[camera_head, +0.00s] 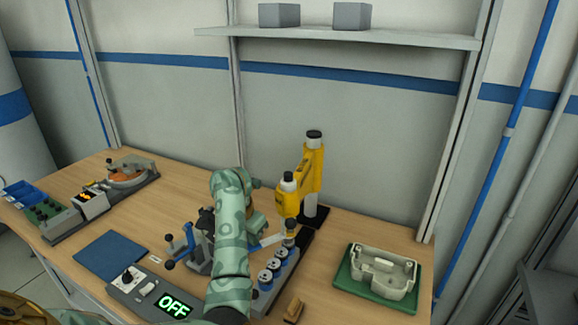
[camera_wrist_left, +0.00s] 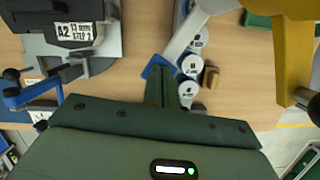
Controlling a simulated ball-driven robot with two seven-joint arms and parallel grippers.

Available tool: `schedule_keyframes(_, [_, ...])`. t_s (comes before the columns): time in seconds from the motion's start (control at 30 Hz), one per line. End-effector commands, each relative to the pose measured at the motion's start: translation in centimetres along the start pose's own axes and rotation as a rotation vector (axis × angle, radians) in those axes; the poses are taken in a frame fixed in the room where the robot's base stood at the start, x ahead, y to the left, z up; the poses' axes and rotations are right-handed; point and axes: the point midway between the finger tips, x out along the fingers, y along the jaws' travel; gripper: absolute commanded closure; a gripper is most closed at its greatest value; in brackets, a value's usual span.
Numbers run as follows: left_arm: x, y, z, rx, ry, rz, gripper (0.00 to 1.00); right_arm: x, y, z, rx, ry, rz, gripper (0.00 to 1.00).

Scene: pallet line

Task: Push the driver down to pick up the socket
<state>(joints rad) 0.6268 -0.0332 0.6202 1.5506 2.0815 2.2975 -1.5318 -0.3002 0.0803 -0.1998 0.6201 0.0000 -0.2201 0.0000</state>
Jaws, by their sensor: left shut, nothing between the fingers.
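The yellow driver (camera_head: 312,170) stands on a dark base, its grey nose (camera_head: 290,238) pointing down at the far end of the socket rack (camera_head: 262,297). Several blue-and-white sockets (camera_head: 273,264) sit in a row there. In the left wrist view the driver (camera_wrist_left: 292,55) is at the right and the sockets (camera_wrist_left: 189,90) are near the middle. A pale lever (camera_head: 271,240) with a blue end (camera_wrist_left: 152,68) reaches left from the driver. My left gripper (camera_wrist_left: 162,76) is shut and empty, its fingertips by that blue end; contact is unclear. My right gripper is not in view.
A control box (camera_head: 150,298) reads OFF. A clamp fixture with blue handles (camera_head: 183,245) stands left of my arm. A green tray (camera_head: 345,283) with a pale casing is at right, a wooden block (camera_head: 294,310) at front. A blue mat (camera_head: 110,257) lies left.

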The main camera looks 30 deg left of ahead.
Motion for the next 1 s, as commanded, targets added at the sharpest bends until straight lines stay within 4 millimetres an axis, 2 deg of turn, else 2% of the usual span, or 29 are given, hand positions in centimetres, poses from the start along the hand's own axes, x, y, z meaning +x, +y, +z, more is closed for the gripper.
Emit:
schedule_keyframes(0.03, [0.51,-0.06,-0.2,0.0,0.004,-0.002,1.0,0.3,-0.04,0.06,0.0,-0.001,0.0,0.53])
schedule_keyframes(0.5, [0.68,-0.12,-0.26,0.0,0.005,-0.004,1.0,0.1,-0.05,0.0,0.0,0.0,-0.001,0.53])
schedule_keyframes(1.0, [0.34,-0.16,-0.22,0.0,0.006,-0.006,1.0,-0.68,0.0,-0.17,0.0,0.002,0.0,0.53])
